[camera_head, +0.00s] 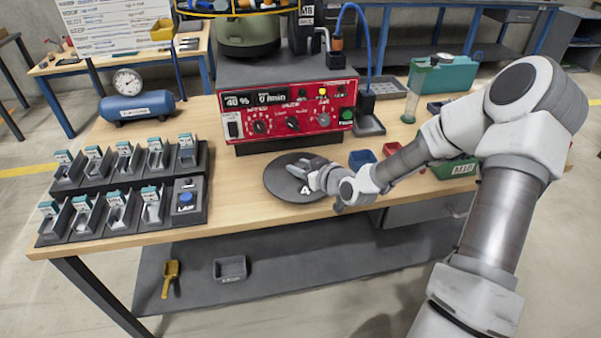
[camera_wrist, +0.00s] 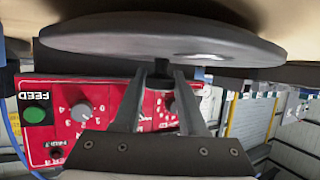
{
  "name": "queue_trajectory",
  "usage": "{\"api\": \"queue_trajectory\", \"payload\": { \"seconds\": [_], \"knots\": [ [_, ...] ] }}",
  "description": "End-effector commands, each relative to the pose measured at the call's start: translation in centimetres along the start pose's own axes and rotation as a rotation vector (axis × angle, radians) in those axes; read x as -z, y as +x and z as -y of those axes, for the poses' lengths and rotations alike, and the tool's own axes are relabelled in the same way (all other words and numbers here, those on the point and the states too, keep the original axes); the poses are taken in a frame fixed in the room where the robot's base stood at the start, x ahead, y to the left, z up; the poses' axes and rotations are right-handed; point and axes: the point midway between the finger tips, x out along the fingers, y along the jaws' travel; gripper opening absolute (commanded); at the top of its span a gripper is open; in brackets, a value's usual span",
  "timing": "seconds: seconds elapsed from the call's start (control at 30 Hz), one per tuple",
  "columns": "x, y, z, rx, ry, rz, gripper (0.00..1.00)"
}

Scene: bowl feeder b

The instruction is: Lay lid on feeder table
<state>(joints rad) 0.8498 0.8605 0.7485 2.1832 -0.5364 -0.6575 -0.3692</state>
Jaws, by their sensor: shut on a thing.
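The lid (camera_head: 278,182) is a dark round disc with a knob and a white mark. It is at the front middle of the wooden feeder table (camera_head: 240,205), in front of the red control box. My gripper (camera_head: 306,170) reaches in from the right over the lid. In the wrist view my gripper (camera_wrist: 162,76) is shut on the knob of the lid (camera_wrist: 165,38). The lid is level and close to the tabletop; I cannot tell whether it touches. The fingers hide part of the lid in the head view.
The red control box (camera_head: 290,110) stands behind the lid, with a green bowl (camera_head: 247,35) above it. Black racks of small parts (camera_head: 125,190) fill the table's left. A blue bin (camera_head: 362,160) and a red bin (camera_head: 392,149) are close right. Bare tabletop lies left of the lid.

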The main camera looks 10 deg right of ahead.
Motion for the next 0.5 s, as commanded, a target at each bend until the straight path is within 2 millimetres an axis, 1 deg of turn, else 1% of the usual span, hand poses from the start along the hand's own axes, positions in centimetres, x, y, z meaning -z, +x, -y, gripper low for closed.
{"api": "queue_trajectory", "payload": {
  "seconds": [0.03,0.07,0.3,0.43,0.47,0.5],
  "knots": [
    [-0.85,0.42,0.01,0.0,0.002,-0.002,0.0],
    [-1.05,0.5,0.0,0.0,0.001,-0.002,0.0],
    [-0.99,0.47,-0.04,-0.001,-0.002,-0.003,0.0],
    [-1.43,0.64,-0.03,-0.001,-0.002,-0.003,0.0],
    [-1.41,0.59,-0.02,-0.001,-0.001,-0.001,0.45],
    [-1.36,0.56,-0.02,-0.001,-0.001,-0.001,0.52]
  ]
}}
